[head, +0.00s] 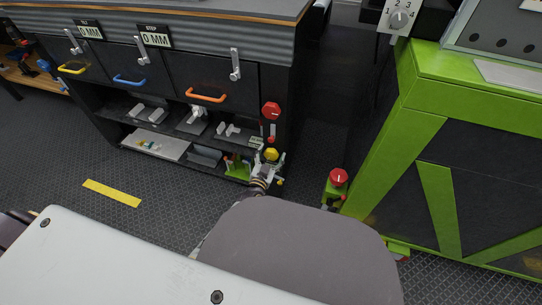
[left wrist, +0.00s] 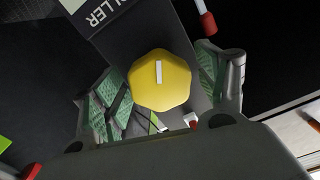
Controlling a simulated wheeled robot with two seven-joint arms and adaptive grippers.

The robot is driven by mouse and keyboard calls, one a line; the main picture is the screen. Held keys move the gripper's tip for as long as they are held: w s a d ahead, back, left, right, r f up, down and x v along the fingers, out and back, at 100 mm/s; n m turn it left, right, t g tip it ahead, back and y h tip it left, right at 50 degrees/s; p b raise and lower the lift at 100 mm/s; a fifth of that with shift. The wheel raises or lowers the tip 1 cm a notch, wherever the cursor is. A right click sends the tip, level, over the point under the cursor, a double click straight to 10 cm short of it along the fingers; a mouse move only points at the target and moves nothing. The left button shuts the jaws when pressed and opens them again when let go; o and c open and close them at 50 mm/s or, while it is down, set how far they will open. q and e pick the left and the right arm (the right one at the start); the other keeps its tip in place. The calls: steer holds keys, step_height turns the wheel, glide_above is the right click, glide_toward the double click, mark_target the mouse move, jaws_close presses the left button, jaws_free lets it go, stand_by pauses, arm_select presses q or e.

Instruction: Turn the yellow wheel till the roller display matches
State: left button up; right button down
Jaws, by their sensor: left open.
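The yellow wheel (head: 271,154) is a small faceted knob low on the right end of the dark workbench. In the left wrist view the yellow wheel (left wrist: 160,80) shows large, with a white pointer line on its face. My left gripper (head: 265,170) is at the wheel. Its green-padded fingers (left wrist: 158,88) are open, one on either side of the wheel; contact is not clear. A dark panel with the letters "LLER" (left wrist: 108,14) lies beside the wheel, and a pale green display edge (left wrist: 72,4) is cut off there. The pale display (head: 256,142) is too small to read. My right gripper is out of view.
A red knob (head: 271,109) sits above the wheel, with a red-tipped lever (left wrist: 207,22) close by. Another red knob (head: 338,177) stands by the green cabinet (head: 438,195). The bench has drawers with an orange handle (head: 205,96). Open floor lies to the left.

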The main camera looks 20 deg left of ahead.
arm_select(q)
steer(key=shift+c, duration=0.2)
steer(key=c, duration=1)
steer(key=shift+n, duration=0.4)
